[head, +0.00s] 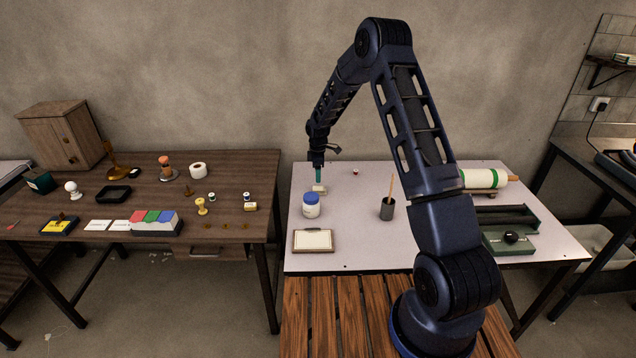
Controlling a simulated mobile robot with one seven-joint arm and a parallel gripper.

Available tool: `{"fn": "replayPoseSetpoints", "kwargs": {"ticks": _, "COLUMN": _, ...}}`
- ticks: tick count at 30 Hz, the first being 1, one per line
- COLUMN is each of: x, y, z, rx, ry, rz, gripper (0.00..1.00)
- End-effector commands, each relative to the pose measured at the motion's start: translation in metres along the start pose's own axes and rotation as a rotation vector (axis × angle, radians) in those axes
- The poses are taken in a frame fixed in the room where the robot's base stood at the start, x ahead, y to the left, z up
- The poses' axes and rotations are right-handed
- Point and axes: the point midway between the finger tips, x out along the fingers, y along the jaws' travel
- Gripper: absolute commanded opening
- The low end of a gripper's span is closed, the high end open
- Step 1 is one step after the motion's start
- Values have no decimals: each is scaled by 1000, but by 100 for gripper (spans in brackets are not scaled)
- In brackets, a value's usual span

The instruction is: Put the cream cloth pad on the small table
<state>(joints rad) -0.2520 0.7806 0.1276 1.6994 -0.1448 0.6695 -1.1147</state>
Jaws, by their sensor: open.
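My gripper (318,174) points down over the back left of the light-topped table (430,258). Its fingers are open, just above or around a small cream block-like piece (320,189); I cannot tell if they touch it. A flat cream rectangle (313,239) in a brown wooden frame lies at the table's front left, apart from my gripper. Which of these two cream things is the cloth pad is not clear at this size. No separate small table can be made out for certain.
A blue-lidded jar (311,205) stands close in front of my gripper. A grey cup (387,209) with a stick is to the right. A white-and-green roll (482,179) and a green device (508,240) lie farther right. A dark wooden table (170,205) with several small items is at left.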

Motion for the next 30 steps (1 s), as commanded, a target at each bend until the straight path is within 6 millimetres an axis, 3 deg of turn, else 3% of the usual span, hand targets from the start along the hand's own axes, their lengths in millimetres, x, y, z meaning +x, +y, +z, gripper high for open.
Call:
{"fn": "replayPoseSetpoints", "kwargs": {"ticks": 6, "x": -32, "y": 0, "z": 0, "rx": 0, "ry": 0, "rz": 1, "gripper": 62}}
{"fn": "replayPoseSetpoints", "kwargs": {"ticks": 16, "x": -45, "y": -1, "z": 1, "rx": 3, "ry": -1, "rz": 0, "gripper": 62}}
{"fn": "replayPoseSetpoints", "kwargs": {"ticks": 19, "x": -58, "y": -3, "z": 6, "rx": 25, "ry": -1, "rz": 9, "gripper": 62}}
{"fn": "replayPoseSetpoints", "kwargs": {"ticks": 23, "x": -94, "y": -11, "z": 22, "rx": 90, "ry": -1, "rz": 30, "gripper": 62}}
{"fn": "replayPoseSetpoints", "kwargs": {"ticks": 30, "x": -175, "y": -43, "z": 61, "rx": 262, "ry": 2, "rz": 78, "gripper": 62}}
